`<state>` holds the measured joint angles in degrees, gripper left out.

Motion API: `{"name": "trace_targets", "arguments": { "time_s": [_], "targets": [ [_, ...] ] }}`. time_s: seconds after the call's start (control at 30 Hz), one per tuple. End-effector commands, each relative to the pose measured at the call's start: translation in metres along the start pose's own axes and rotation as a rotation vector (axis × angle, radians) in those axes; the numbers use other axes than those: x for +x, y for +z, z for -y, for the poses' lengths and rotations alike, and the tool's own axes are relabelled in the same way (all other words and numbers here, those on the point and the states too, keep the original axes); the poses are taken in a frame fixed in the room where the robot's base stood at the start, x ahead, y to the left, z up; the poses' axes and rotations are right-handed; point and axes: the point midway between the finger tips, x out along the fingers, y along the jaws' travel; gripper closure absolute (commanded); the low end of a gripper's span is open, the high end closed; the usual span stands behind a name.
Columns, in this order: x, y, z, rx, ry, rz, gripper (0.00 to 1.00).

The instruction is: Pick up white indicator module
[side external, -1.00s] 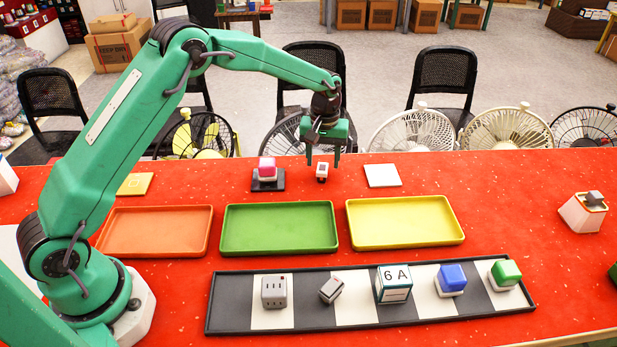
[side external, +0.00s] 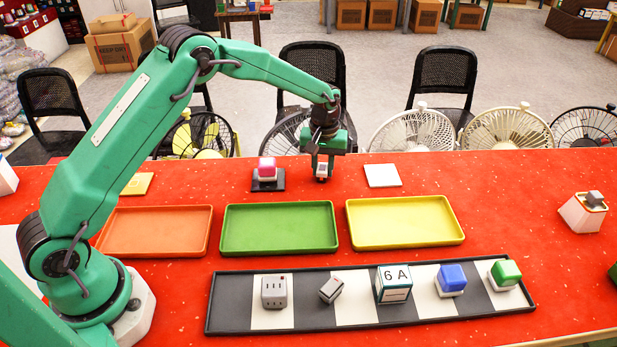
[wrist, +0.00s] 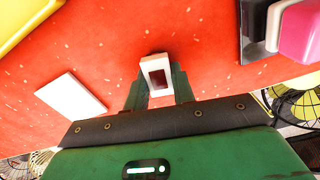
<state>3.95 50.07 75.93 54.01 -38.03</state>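The white indicator module (side external: 322,170), a small white block with a dark reddish window, stands on the red table behind the green tray. In the wrist view the module (wrist: 157,74) sits between the two green fingers of my gripper (wrist: 160,88). My gripper (side external: 322,172) points down over it in the side view, with one finger on each side. The fingers look closed in against its sides. The module's lower part is partly hidden, and I see no clear gap under it.
A pink-topped block (side external: 267,170) on a dark base stands left of the module, and a flat white tile (side external: 382,176) lies to its right. Orange (side external: 154,206), green (side external: 279,204) and yellow (side external: 405,198) trays lie in front. A long rack (side external: 215,300) holds several modules.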

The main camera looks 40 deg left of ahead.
Motion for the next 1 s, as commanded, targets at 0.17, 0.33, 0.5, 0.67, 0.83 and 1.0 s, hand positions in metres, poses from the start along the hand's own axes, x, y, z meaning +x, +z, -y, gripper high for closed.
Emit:
{"name": "trace_targets", "arguments": {
  "time_s": [0.17,0.33,0.5,0.67,0.83,1.0],
  "targets": [
    [0.0,0.0,0.0,0.0,0.0,0.0,0.97],
    [-0.001,0.0,0.0,0.0,0.0,0.0,0.97],
    [-0.006,0.0,0.0,0.0,0.001,-0.001,0.97],
    [-0.019,-0.001,0.0,0.0,0.002,-0.002,0.97],
    [-0.043,-0.001,0.0,0.0,0.002,-0.002,0.97],
    [-0.06,0.028,-0.011,0.003,0.001,-0.001,0.97]
  ]
}}
